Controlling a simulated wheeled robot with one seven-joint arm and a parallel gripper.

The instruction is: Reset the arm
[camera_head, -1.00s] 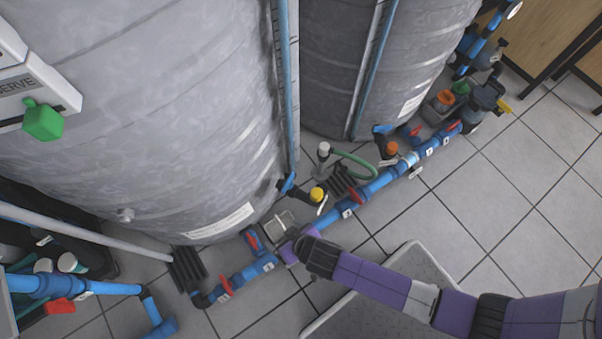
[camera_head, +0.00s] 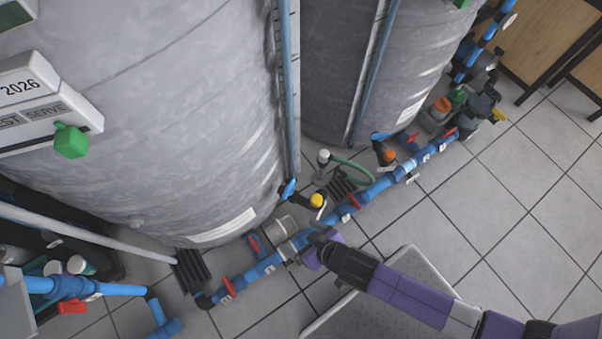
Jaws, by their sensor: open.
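My gripper (camera_head: 305,248) is at the end of my purple and grey arm, which reaches in from the lower right. It is low over the blue pipe run (camera_head: 262,268) on the floor, in front of the large grey tank. The fingers are small in this view and point toward the pipe. I see nothing held between them. I cannot tell whether they touch the pipe.
Two grey tanks (camera_head: 180,110) and (camera_head: 345,60) fill the back. Red-handled valves (camera_head: 228,287) sit along the pipe. A grey platform edge (camera_head: 405,262) lies below my arm. Tiled floor (camera_head: 500,200) at the right is clear, with wooden cabinets (camera_head: 550,45) beyond.

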